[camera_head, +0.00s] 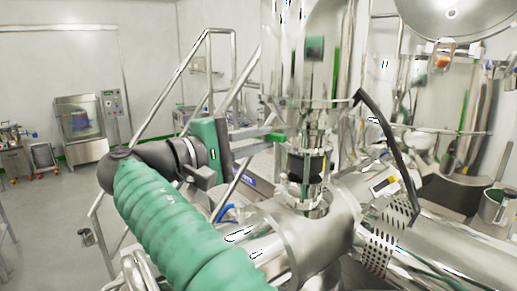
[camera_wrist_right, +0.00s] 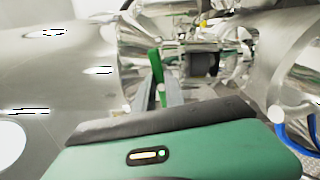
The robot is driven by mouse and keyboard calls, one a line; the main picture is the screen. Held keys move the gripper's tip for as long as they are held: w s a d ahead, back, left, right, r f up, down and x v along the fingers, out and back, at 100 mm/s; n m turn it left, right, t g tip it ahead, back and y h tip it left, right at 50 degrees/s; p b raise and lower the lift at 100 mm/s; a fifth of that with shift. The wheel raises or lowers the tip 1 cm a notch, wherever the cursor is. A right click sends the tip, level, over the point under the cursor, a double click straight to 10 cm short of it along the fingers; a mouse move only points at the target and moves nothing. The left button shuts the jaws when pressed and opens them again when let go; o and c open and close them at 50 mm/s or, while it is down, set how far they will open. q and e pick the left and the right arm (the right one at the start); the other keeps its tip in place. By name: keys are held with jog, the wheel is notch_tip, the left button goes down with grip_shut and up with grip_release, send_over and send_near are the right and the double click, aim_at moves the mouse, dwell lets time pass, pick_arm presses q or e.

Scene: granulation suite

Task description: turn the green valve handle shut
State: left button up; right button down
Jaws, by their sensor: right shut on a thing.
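The green valve handle (camera_wrist_right: 155,64) stands out as a narrow green bar beside the shiny steel pipework in the right wrist view. In the head view a short piece of the handle (camera_head: 278,137) shows at the left side of the steel column. My right gripper (camera_wrist_right: 162,95) is shut on the handle, with one grey finger on each side of it. In the head view my right gripper (camera_head: 265,135) reaches in from the left, its green body upright. The fingers and pipework hide part of the handle. My left gripper is not in view.
A steel column with a dark band (camera_head: 304,166) stands right beside my right gripper. A black curved bar (camera_head: 385,130) and a perforated guard (camera_head: 382,238) are to its right. Steel railings (camera_head: 160,105) rise behind my arm. Blue hose (camera_wrist_right: 290,137) runs at the wrist view's right.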

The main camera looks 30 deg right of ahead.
jog(key=shift+f+m+b, duration=0.25)
jog(key=shift+m+b, duration=0.3)
jog(key=shift+m, duration=0.25)
jog(key=c, duration=1.4)
grip_release()
